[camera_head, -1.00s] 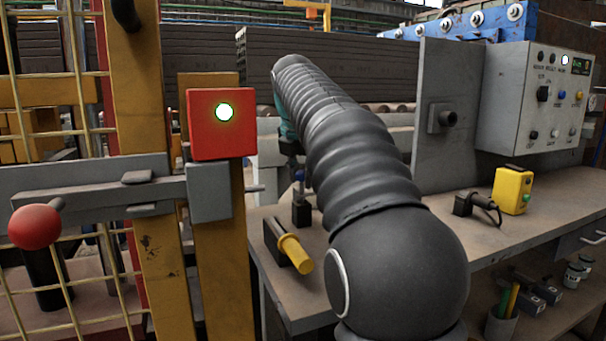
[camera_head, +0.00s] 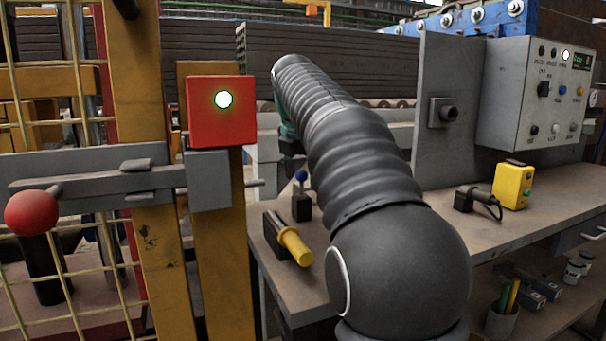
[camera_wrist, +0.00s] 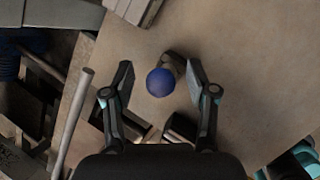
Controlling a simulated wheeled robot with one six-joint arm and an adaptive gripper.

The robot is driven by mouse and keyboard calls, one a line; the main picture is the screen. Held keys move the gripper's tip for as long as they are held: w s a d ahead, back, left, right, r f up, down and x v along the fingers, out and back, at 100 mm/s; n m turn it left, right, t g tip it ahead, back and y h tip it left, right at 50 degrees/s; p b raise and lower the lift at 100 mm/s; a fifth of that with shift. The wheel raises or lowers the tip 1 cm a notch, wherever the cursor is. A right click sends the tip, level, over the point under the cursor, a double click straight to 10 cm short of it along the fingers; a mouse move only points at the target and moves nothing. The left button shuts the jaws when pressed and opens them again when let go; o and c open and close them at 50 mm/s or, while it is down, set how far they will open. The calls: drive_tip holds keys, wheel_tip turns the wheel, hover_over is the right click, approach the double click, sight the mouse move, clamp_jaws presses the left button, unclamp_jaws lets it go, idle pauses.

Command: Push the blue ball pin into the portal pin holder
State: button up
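The blue ball pin (camera_head: 300,176) stands upright at a dark block, the portal pin holder (camera_head: 301,207), on the grey bench near its left end. In the wrist view the blue ball (camera_wrist: 160,82) lies between the fingers of my gripper (camera_wrist: 160,67), with a gap on both sides. The fingers are open and seem not to touch the ball. In the head view my arm hides most of the gripper. How deep the pin sits in the holder is hard to tell.
A yellow-handled pin (camera_head: 294,246) in a dark block sits in front of the holder. A red lit box (camera_head: 221,112) and a yellow post stand at left. A yellow box (camera_head: 513,186) and grey control panel (camera_head: 531,95) are right.

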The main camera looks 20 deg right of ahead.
drive_tip(key=v, duration=1.2)
idle(0.6)
